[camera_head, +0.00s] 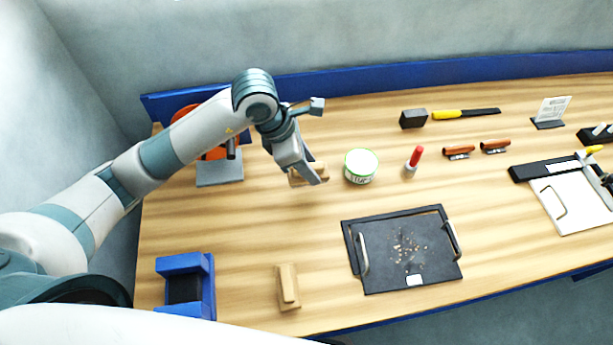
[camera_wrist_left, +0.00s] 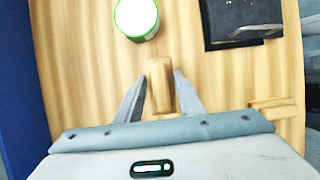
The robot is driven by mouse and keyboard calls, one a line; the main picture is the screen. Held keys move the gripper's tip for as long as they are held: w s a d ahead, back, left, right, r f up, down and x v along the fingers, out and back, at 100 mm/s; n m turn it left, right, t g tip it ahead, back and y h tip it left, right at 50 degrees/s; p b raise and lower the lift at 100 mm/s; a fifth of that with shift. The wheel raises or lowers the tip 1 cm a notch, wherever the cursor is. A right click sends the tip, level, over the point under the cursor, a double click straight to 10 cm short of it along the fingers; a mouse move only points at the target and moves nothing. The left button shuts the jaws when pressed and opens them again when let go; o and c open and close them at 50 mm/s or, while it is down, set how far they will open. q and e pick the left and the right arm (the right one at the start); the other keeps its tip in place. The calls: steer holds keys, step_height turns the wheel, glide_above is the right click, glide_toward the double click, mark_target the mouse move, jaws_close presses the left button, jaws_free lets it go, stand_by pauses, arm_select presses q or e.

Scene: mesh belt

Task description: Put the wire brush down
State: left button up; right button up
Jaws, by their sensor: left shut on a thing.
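My left gripper (camera_head: 307,174) is shut on a tan wooden block-shaped piece, which I take for the wire brush (camera_head: 299,179). It is over the table, left of the green-rimmed tin. In the left wrist view the brush (camera_wrist_left: 159,84) sits between the two fingers (camera_wrist_left: 159,98), its long side running away from the camera. Its bristles are hidden, and I cannot tell whether it touches the table. A similar wooden piece (camera_head: 287,287) lies at the front of the table. My right gripper is not in view.
The green-rimmed tin (camera_head: 361,166) stands close to the right of the gripper. A red-capped marker (camera_head: 413,161) is beyond it. A black tray (camera_head: 354,235) with debris lies front right, a blue holder (camera_head: 208,285) front left.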

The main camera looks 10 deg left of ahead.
arm_select(q)
steer(key=shift+w+a+f, duration=0.1)
steer(key=shift+a+f, duration=0.05)
steer(key=shift+a, duration=0.1)
steer(key=shift+f+b, duration=0.8)
steer(key=shift+f, duration=1.2)
steer(key=shift+f, duration=0.15)
steer(key=o, duration=1.3)
